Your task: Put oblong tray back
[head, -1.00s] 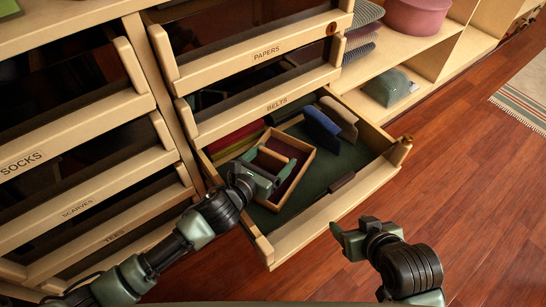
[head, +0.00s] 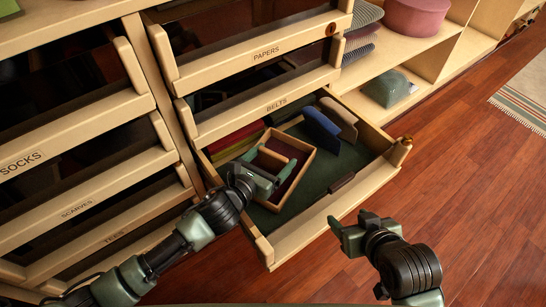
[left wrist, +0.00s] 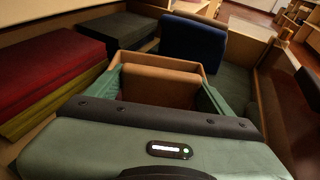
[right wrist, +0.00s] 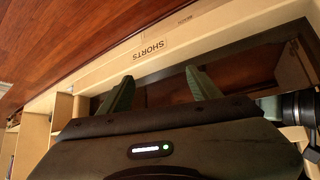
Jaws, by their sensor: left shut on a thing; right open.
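The oblong tray (head: 304,160) is a shallow wooden-rimmed box with a dark reddish floor. It lies in the open drawer (head: 316,213), which the right wrist view (right wrist: 150,50) shows is labelled SHORTS. A brown block-like part (left wrist: 160,83) crosses the tray; I cannot tell whether it is fixed to it. My left gripper (head: 268,172) reaches into the drawer, its fingers either side of this part, shut on the tray. The fingertip contact is partly hidden. My right gripper (head: 350,232) is open and empty, outside the drawer's front edge.
The drawer's front right floor is mostly clear. The BELTS drawer (head: 268,107) overhangs the back.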

